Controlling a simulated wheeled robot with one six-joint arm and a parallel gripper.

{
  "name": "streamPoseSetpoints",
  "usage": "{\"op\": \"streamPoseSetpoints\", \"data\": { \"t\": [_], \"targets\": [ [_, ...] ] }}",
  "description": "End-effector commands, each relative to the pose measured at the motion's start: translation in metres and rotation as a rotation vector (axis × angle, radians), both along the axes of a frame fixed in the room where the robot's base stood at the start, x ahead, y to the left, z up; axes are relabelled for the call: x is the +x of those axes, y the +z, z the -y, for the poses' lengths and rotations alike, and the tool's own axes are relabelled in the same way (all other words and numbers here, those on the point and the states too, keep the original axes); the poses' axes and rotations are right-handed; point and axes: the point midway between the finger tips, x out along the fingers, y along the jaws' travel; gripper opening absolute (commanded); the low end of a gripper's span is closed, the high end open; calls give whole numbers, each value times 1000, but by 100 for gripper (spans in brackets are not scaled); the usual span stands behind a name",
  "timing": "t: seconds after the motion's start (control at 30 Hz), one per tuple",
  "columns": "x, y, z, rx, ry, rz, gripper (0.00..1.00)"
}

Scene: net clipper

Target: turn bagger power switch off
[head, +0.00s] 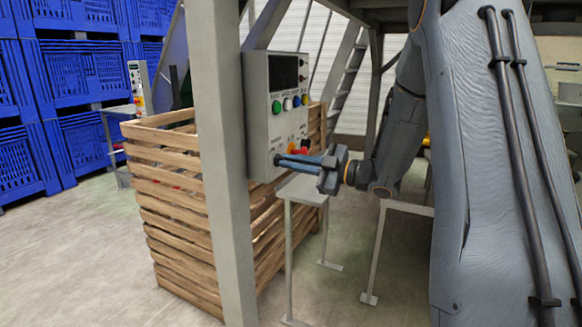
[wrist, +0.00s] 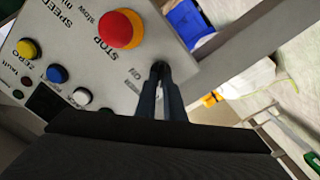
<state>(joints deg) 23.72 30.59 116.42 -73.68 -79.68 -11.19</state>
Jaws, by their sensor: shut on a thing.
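The bagger's grey control box (head: 263,135) is mounted on the post in the head view. Its panel (wrist: 108,58) fills the upper left of the wrist view, seen tilted. My gripper (head: 278,160) reaches in from the right to the lower part of the box.
Coloured buttons, including a green one (head: 278,107), sit higher on the box. A wooden slatted crate (head: 175,190) stands behind the grey post (head: 219,200). Blue crates (head: 75,75) are stacked at the left. A small metal stand (head: 303,190) is below my gripper.

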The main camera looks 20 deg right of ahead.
Motion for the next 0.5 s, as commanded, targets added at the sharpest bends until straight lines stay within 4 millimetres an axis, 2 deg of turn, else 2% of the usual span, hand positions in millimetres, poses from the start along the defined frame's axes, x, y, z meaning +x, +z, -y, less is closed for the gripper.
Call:
{"op": "streamPoseSetpoints", "data": {
  "t": [0.5],
  "targets": [
    [0,0,0,-40,-1,42,0]
  ]
}}
